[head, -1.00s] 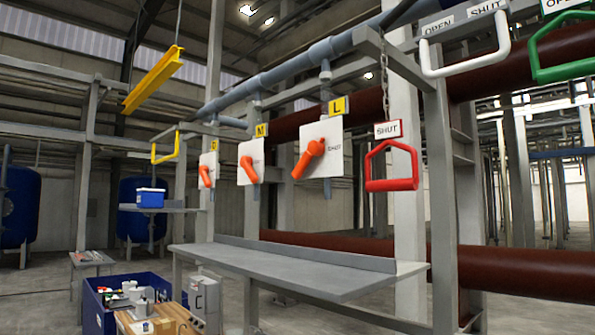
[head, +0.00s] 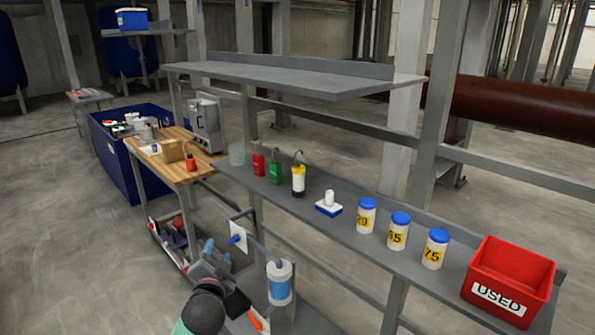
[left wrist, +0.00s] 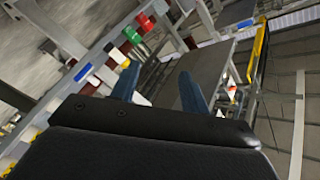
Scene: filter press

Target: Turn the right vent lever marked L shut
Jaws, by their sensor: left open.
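The vent lever marked L is out of view in both present pictures, as are the other vent levers. The head view now looks down at the shelves and floor. My left gripper (head: 214,252) is low in the head view, left of a blue and white cylinder (head: 280,283). In the left wrist view its two blue fingers (left wrist: 158,88) stand apart with nothing held between them. My right gripper is not in view.
A grey upper shelf (head: 290,76) is bare. The lower shelf (head: 338,230) holds red and green containers, numbered jars (head: 397,232) and a red USED bin (head: 509,280). A wooden-topped bench (head: 184,174) and blue crate (head: 133,173) stand left.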

